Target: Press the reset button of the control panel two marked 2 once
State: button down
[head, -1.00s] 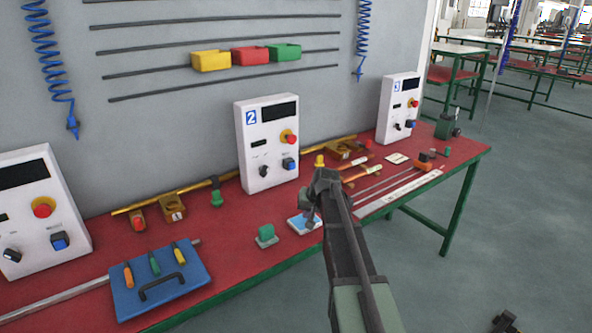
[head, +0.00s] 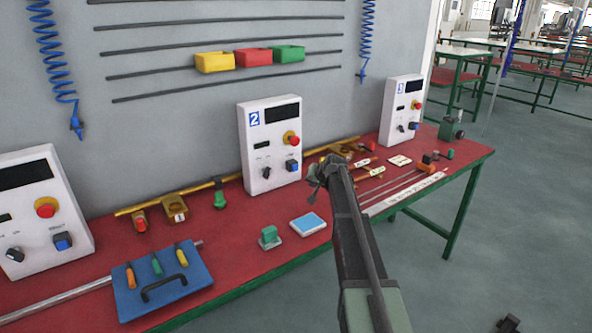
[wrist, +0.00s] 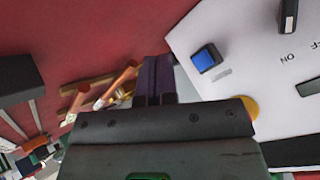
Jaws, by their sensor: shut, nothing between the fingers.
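Control panel two (head: 251,158), a white upright box marked 2, stands at the back of the red bench. It carries a blue square button (head: 292,166), a red mushroom button on a yellow disc (head: 291,138) and a black knob (head: 266,172). I cannot read the labels. My gripper (head: 312,188) is shut and empty, just right of and in front of the panel's lower right. In the wrist view, the fingers (wrist: 160,72) are beside the panel face (wrist: 235,70), left of the blue button (wrist: 206,58). The yellow disc (wrist: 250,106) is partly hidden by my gripper.
Panel 3 (head: 388,110) stands to the right and another panel (head: 75,215) to the left. A green-topped block (head: 270,238), a blue-white tablet (head: 308,223) and a blue tool board (head: 165,295) lie in front. Several tools lie on the bench right of panel two.

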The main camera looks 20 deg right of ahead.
jog(key=w, duration=0.2)
jog(key=w+a, duration=0.1)
jog(key=w, duration=0.4)
jog(key=shift+w+a, duration=0.3)
jog(key=shift+a, duration=0.05)
dwell(1.5)
jog(key=shift+w, duration=0.4)
jog(key=shift+w+a, duration=0.15)
jog(key=shift+w, duration=0.35)
dwell(0.6)
jog(key=shift+s, duration=0.9)
jog(key=shift+s+d, duration=0.25)
jog(key=shift+s, duration=0.55)
jog(key=shift+s+d, duration=0.2)
jog(key=shift+s, duration=0.65)
jog(key=shift+s+d, duration=0.25)
jog(key=shift+s, duration=0.55)
